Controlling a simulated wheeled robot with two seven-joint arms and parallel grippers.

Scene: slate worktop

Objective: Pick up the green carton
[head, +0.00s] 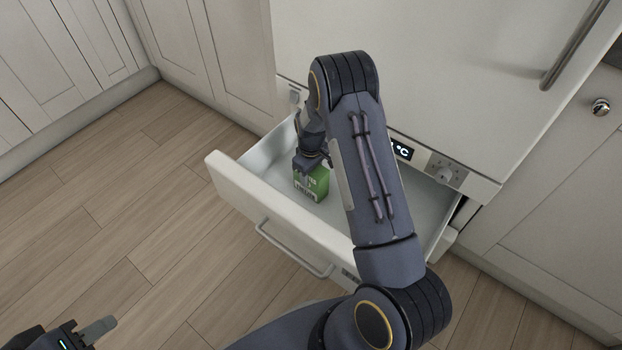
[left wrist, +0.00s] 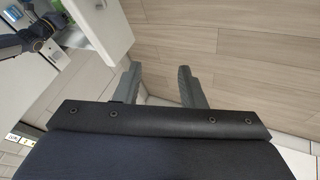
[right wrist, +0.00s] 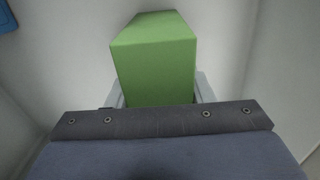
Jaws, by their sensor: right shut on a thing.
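The green carton (head: 314,184) is inside the open drawer (head: 281,225), near its left end. It fills the middle of the right wrist view (right wrist: 155,65), between my fingers. My right gripper (head: 309,166) reaches down into the drawer and is shut on the carton, with a finger at each side of it. I cannot tell whether the carton touches the drawer floor. My left gripper (head: 100,330) is at the lower left of the head view, away from the drawer. In the left wrist view its two fingers (left wrist: 158,88) stand apart with nothing between them.
The drawer is pulled out below a white appliance front with a display (head: 402,150) and a knob (head: 445,175). A blue thing (right wrist: 7,17) shows at the right wrist view's corner. White cabinets stand on both sides. The wooden floor (head: 130,225) at left is clear.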

